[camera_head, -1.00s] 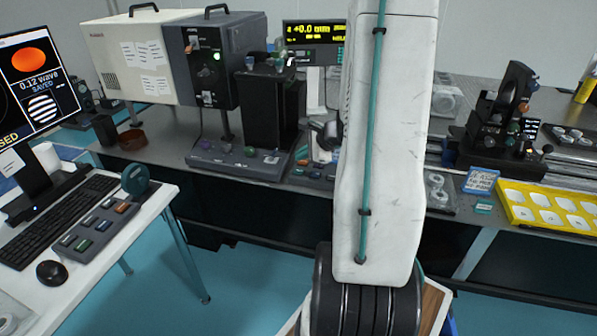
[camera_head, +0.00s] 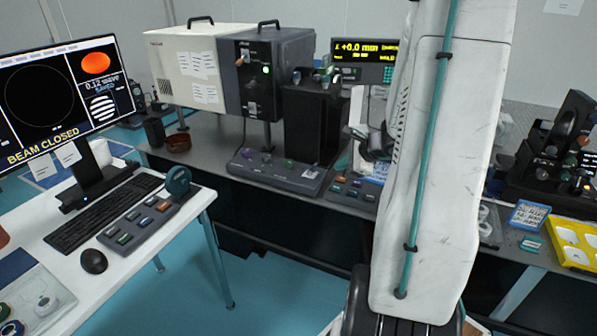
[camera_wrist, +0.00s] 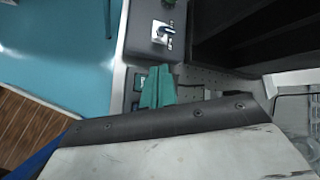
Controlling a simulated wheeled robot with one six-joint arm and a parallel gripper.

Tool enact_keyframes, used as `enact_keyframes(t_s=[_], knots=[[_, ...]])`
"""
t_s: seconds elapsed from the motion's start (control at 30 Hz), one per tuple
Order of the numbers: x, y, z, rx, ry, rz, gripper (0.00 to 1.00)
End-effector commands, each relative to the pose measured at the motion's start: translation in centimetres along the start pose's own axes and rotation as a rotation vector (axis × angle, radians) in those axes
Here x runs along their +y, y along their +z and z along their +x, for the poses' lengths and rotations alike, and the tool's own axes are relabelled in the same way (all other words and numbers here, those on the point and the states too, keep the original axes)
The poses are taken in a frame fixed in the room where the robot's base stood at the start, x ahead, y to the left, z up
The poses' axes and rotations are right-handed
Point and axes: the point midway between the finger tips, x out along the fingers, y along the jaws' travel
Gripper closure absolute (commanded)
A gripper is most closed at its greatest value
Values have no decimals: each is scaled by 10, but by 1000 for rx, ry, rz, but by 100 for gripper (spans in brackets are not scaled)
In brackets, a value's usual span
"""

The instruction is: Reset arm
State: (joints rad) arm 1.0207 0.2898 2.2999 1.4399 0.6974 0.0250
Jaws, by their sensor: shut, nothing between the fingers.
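My gripper (camera_wrist: 157,88) shows in the wrist view as two teal fingers pressed together beyond the dark edge of my white wrist housing. It is shut and empty, above the edge of a grey bench. In the head view my white arm link with its teal cable stands upright right of centre. The fingers cannot be made out there, as the arm hides much of that area.
A desk with a monitor (camera_head: 62,95), keyboard (camera_head: 105,213) and mouse (camera_head: 93,260) stands left. The bench behind carries a cream and grey instrument box (camera_head: 263,75), a black block (camera_head: 315,120) and a yellow tray (camera_head: 572,243). Blue floor lies between.

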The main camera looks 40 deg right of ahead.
Motion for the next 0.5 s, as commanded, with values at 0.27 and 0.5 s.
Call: enact_keyframes(t_s=[0.27, 0.5], knots=[[0, 2, 0, -9, 2, -3, 100], [42, 32, -11, -118, 163, -188, 100]])
